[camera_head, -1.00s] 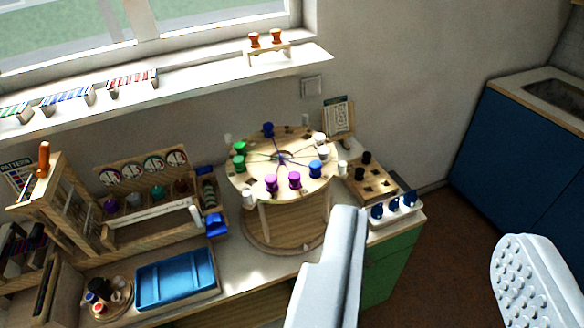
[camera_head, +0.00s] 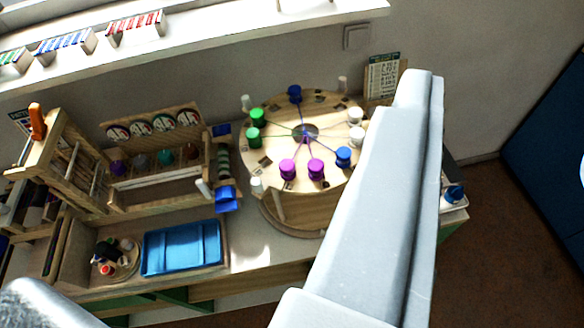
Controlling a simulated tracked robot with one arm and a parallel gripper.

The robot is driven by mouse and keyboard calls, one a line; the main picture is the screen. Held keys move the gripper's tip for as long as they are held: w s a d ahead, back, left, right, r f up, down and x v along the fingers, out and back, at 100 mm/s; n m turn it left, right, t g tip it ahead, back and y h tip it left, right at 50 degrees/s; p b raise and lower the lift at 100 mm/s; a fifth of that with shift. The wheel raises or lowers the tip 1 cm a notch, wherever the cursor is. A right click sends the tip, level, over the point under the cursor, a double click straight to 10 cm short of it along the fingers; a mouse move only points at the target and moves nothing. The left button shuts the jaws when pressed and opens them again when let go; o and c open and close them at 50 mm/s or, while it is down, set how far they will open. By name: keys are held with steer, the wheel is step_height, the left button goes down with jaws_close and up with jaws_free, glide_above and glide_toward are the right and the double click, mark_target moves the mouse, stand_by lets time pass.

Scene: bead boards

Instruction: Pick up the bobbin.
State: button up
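Several bobbins stand upright on a round wooden bead board (camera_head: 275,110) in the middle of the counter: a dark blue bobbin (camera_head: 295,94), two green bobbins (camera_head: 256,115), two magenta bobbins (camera_head: 288,168), another blue bobbin (camera_head: 343,156) and white ones (camera_head: 356,135). Threads run from several of them to the hub. I cannot tell which one the task names. My gripper (camera_head: 496,125) is open and empty.
A blue tray (camera_head: 183,247) and a wooden rack (camera_head: 160,165) stand left of the board. A shelf (camera_head: 200,40) runs along the wall above. A blue bobbin in a white holder (camera_head: 454,196) shows behind my finger. Floor lies at right.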

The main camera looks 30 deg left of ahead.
steer(key=w+d+f+g+p, duration=0.1)
steer(key=w+d+f, duration=0.1)
steer(key=w+f, duration=0.55)
steer(key=n+g+y+p, duration=0.4)
steer(key=n+y, duration=0.3)
glide_toward(288, 169)
steer(key=b+x, duration=0.1)
steer(key=x, duration=0.4)
steer(key=shift+w+f, duration=0.15)
steer(key=shift+f, duration=0.05)
steer(key=shift+b+x, duration=0.4)
steer(key=shift+x, duration=2.75)
steer(key=c, duration=0.7)
steer(key=shift+r, duration=0.15)
